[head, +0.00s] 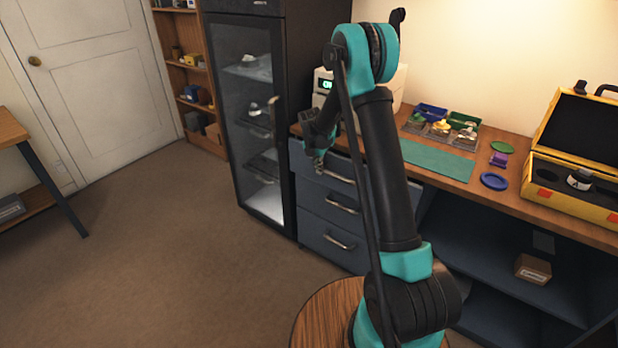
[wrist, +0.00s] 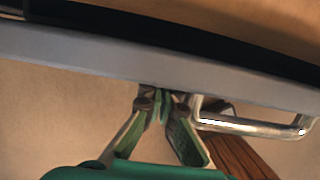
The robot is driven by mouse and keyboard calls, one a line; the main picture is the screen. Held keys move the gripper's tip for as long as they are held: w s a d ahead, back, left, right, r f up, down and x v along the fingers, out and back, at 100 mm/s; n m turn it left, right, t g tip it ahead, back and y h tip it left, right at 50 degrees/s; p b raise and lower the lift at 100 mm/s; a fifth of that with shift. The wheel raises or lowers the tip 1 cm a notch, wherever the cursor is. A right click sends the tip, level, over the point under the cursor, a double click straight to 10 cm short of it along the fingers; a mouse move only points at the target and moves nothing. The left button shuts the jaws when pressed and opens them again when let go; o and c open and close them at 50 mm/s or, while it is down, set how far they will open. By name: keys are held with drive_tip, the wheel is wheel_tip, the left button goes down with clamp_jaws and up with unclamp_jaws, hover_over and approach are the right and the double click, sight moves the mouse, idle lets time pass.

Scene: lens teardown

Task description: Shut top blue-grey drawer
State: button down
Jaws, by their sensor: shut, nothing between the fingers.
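The top blue-grey drawer (head: 308,164) is in the drawer unit under the bench, partly hidden by my arm in the head view. In the wrist view its grey front (wrist: 90,58) crosses the picture, with a dark band between it and the wooden bench edge. How far it stands out, if at all, I cannot tell. Its metal handle (wrist: 250,128) is right of my fingers. My gripper (head: 319,165) is shut and empty at the drawer front. In the wrist view the fingertips (wrist: 160,98) meet at the front's lower edge; contact is unclear.
Two lower drawers with handles (head: 338,242) sit below. A glass-door cabinet (head: 247,130) stands close on the left. The bench holds a green mat (head: 437,160), small bins, a blue ring (head: 494,181) and a yellow case (head: 570,203). The carpet in front is clear.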

drive_tip(key=shift+w+d, duration=1.35)
drive_tip(key=shift+w, duration=0.4)
